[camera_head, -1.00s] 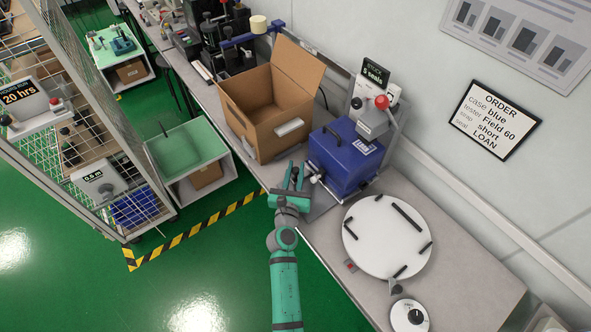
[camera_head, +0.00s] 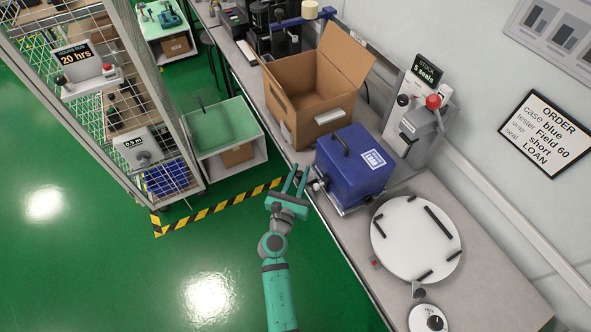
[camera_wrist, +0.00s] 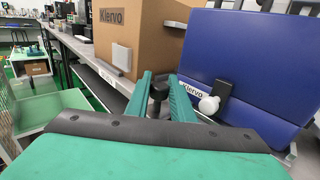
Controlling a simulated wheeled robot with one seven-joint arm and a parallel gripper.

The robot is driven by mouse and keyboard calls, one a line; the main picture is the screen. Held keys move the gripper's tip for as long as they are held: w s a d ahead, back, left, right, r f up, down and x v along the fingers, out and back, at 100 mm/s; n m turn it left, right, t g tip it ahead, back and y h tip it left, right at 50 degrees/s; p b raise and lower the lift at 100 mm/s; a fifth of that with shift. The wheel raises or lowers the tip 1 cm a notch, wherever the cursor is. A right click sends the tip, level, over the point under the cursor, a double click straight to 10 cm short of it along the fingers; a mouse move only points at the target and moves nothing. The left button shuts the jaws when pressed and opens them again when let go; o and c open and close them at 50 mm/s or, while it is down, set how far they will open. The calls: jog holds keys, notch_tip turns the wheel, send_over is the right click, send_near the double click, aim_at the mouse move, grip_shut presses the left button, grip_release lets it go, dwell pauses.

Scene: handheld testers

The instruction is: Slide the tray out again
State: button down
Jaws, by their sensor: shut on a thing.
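The tray (camera_head: 352,208) is a thin grey metal plate at the bench's front edge, mostly hidden under the blue case. The blue case (camera_head: 353,172) sits upright on it, with a black top handle and a LOAN label. In the wrist view, the case (camera_wrist: 245,65) fills the right side, with a black latch and a white round piece on its front. My gripper (camera_head: 297,178) is in front of the tray, at the bench edge. In the wrist view, its green fingers are closed around a black knob (camera_wrist: 159,88), apparently the tray's handle.
The grey press (camera_head: 418,125) with a red knob and "5 seals" sign stands behind the case. An open cardboard box (camera_head: 310,95) is to the left. A white turntable (camera_head: 415,240) with black bars is to the right. Green floor lies in front of the bench.

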jog(key=shift+a+f, duration=0.1)
jog(key=shift+a, duration=0.35)
jog(key=c, duration=1.5)
grip_release()
jog(key=shift+s, duration=0.1)
jog(key=shift+c, duration=0.2)
jog(key=shift+d, duration=0.15)
jog(key=v, duration=1)
jog(key=shift+s, duration=0.35)
